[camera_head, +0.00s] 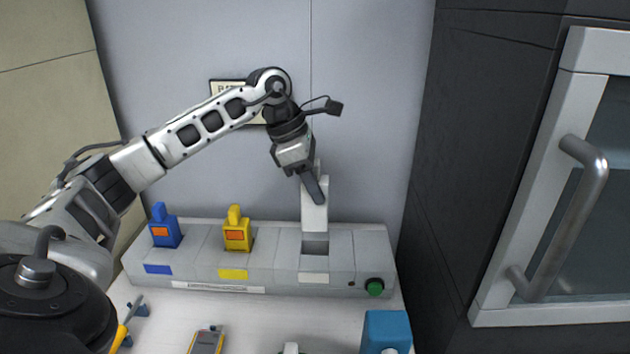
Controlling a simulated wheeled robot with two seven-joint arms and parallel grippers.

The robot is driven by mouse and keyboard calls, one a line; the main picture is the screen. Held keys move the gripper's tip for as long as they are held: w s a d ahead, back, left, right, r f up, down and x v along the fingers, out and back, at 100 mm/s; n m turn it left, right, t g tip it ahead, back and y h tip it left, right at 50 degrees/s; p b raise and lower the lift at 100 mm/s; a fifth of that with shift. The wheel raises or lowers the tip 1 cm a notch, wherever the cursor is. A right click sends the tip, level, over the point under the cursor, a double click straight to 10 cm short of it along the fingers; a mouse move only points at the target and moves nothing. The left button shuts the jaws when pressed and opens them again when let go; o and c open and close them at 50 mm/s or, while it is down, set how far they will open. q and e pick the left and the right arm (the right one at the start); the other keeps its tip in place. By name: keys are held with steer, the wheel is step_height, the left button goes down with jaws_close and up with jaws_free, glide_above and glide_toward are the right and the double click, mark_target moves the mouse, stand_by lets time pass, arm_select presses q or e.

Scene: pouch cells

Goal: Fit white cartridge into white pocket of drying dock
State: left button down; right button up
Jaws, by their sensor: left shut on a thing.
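The white cartridge (314,217) is upright at the right part of the grey drying dock (205,262). My left gripper (317,192) comes down from above and is shut on the upper part of the cartridge. The white pocket (315,246) is a dark opening above a white label (313,277). The cartridge's lower end is right at or just above and behind this opening; I cannot tell whether it touches or enters it. The gripper hides part of the cartridge's top. My right gripper is out of view.
A blue cartridge (165,231) and a yellow cartridge (237,234) stand in the dock to the left. A green button (374,287) is at its right front. A blue box (386,331) stands in front. A dark cabinet with a metal handle (572,215) fills the right.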

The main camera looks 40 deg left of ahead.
mark_target(315, 229)
arm_select(q)
step_height(315, 229, down, 2)
steer(key=shift+b, duration=0.6)
steer(key=shift+f+b, duration=0.5)
steer(key=shift+f, duration=0.65)
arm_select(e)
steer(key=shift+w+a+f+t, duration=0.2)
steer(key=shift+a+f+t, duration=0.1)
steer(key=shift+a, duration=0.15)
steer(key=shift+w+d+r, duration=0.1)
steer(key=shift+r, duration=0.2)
